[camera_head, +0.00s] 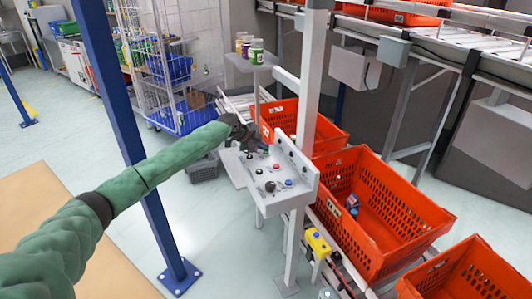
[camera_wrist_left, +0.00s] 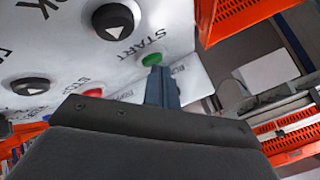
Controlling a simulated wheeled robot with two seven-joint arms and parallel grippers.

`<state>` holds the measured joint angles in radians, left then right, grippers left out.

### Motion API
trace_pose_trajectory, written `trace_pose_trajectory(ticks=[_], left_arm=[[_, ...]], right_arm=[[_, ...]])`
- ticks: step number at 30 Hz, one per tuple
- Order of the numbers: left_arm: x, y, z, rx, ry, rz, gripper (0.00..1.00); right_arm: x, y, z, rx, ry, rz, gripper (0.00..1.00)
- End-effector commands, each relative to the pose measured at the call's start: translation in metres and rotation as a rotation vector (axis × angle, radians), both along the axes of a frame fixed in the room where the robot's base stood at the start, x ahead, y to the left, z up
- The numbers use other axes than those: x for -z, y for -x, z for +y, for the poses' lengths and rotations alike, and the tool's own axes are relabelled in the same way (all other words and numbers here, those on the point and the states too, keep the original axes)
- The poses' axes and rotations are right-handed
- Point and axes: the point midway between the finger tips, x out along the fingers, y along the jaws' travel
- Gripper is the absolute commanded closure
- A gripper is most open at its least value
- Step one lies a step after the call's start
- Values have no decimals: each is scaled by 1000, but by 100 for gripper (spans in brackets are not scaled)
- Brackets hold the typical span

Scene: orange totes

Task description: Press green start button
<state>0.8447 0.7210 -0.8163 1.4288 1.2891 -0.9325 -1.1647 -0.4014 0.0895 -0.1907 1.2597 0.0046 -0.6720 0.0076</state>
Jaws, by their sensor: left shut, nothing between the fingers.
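The green start button (camera_wrist_left: 152,59) sits on a white-grey control panel (camera_head: 272,200) beside the printed word START. My left gripper (camera_head: 263,150) reaches over the panel's upper left part in the head view and hides the green button there. In the left wrist view, its fingers (camera_wrist_left: 157,77) are shut and empty, with the tips right at the lower edge of the green button. I cannot tell whether they touch it. My right gripper is not in view.
A red button (camera_wrist_left: 92,94) and black knobs (camera_wrist_left: 113,21) are on the same panel. A white post (camera_head: 308,90) rises behind it. Orange totes (camera_head: 365,185) stand on the conveyor to the right. A blue post (camera_head: 122,110) stands near my left arm. Jars (camera_head: 256,50) sit on a shelf above.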

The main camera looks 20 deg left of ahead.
Motion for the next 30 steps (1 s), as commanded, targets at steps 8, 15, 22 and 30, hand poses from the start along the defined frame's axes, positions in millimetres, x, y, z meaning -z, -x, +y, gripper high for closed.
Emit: trace_pose_trajectory(ticks=[8,15,22,30], left_arm=[[4,0,0,1,0,1,100],[4,0,0,0,-1,1,100],[-1,0,0,0,-1,1,100],[-13,0,0,1,0,1,100]], right_arm=[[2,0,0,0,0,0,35],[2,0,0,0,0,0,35],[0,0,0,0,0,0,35],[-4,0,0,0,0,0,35]])
